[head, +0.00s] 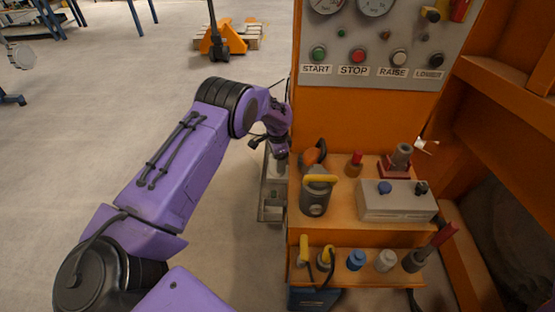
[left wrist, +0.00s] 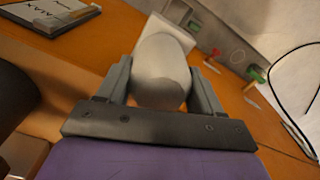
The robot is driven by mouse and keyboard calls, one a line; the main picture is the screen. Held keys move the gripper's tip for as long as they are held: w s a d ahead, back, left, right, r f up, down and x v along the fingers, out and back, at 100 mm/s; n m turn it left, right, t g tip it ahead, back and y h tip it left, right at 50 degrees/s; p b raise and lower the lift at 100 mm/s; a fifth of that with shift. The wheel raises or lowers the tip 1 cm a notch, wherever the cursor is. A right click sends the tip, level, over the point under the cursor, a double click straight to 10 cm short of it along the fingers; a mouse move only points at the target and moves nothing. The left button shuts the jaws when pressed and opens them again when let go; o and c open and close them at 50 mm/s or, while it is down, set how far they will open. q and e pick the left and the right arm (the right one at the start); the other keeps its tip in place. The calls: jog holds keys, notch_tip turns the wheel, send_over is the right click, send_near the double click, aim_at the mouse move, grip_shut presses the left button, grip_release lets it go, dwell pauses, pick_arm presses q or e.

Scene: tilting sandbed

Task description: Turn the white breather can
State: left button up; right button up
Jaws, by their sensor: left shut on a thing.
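The white breather can (left wrist: 162,70) shows in the left wrist view as a pale rounded body between the fingers, with a flat pale part behind its upper end. My left gripper (left wrist: 160,84) is shut on it, one finger against each side. In the head view my left gripper (head: 281,154) is small and partly hidden by its own wrist, at the left side of the orange cabinet (head: 350,120). I cannot make out the held can there. My right gripper is in neither view.
Right of my left gripper, an upper shelf holds a dark can with a yellow handle (head: 316,195) and a grey box (head: 396,201). A lower shelf holds several small fittings, including a blue one (head: 356,259). Gauges and buttons are above. Open floor (head: 120,110) lies left.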

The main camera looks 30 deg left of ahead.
pick_arm(q)
jog(key=o, duration=1)
jog(key=shift+o, duration=0.2)
notch_tip(320, 180, up, 11)
jog(key=shift+f, duration=0.15)
jog(key=shift+d+f, duration=0.1)
jog(key=shift+f, duration=0.05)
